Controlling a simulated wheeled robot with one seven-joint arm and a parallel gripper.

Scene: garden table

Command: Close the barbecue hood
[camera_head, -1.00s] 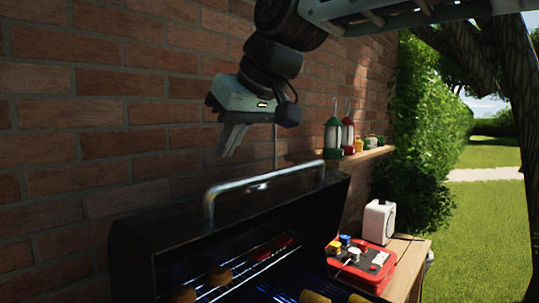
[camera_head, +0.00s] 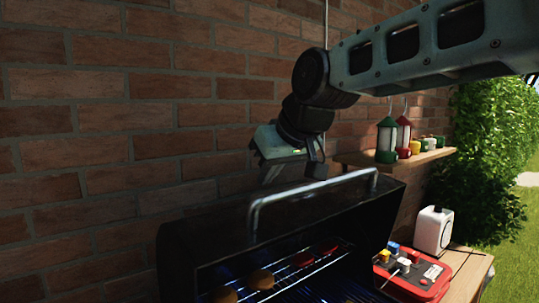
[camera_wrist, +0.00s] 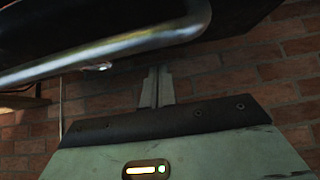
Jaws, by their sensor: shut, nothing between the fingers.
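The barbecue hood (camera_head: 215,232) is dark and stands raised, with the grill open below it. Its silver bar handle (camera_head: 312,196) runs along the front; the handle also crosses the upper left of the wrist view (camera_wrist: 110,52). My gripper (camera_head: 268,182) is shut and empty. It is behind the raised hood, on the wall side, with its fingertips pointing down near the hood's top edge. In the wrist view the closed fingers (camera_wrist: 156,85) show against the brick wall, apart from the handle. Whether the fingers touch the hood cannot be told.
Food lies on the lit grill racks (camera_head: 295,268). A side table (camera_head: 468,275) at right holds a red tray (camera_head: 415,278) with small items and a white box-shaped device (camera_head: 433,230). A wall shelf (camera_head: 355,158) carries lanterns and small pots. The brick wall is close behind the hood.

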